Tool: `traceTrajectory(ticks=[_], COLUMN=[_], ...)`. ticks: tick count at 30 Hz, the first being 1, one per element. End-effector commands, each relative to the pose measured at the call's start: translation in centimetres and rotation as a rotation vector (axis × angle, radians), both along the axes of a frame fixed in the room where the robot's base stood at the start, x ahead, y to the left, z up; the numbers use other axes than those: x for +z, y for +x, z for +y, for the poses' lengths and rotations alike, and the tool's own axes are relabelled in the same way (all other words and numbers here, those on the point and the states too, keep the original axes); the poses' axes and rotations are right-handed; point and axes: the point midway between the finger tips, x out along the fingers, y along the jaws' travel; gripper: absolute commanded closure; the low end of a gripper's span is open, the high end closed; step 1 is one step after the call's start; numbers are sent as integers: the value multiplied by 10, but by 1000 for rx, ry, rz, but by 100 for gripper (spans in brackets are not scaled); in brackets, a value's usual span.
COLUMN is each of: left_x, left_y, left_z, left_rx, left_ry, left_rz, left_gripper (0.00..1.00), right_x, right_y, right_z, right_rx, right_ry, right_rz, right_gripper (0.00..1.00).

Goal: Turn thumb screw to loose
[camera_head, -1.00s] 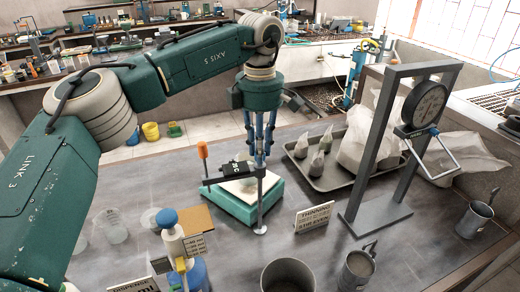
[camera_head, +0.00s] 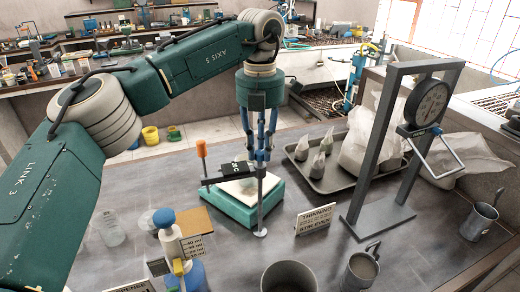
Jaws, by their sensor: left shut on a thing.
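My left gripper (camera_head: 261,157) points straight down, with its blue fingers closed at the black clamp (camera_head: 237,172) on the upright metal stand (camera_head: 260,208). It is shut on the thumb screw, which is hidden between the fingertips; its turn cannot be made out. The stand's round foot rests on the table beside a teal block with a pale top (camera_head: 238,207). The clamp's dark arm reaches left to an upright orange-handled piece (camera_head: 202,150). My right gripper is not in view.
A grey tray with small bags (camera_head: 318,178) lies behind on the right. A grey frame with a dial (camera_head: 384,150) stands right of it. A blue-capped bottle (camera_head: 171,235), a sign (camera_head: 315,218) and metal cups (camera_head: 360,270) stand in front. Table at left is mostly clear.

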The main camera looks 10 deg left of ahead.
Motion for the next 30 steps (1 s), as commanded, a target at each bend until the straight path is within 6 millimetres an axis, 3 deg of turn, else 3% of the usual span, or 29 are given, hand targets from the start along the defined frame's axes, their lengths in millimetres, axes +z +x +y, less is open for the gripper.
traceTrajectory(ticks=[30], left_x=[1], left_y=[1], left_z=[0], left_rx=[966], left_ry=[-4], left_rz=[-7], left_gripper=[100], right_x=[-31], right_y=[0], right_z=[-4], right_rx=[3], right_ry=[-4], right_rz=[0], right_gripper=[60])
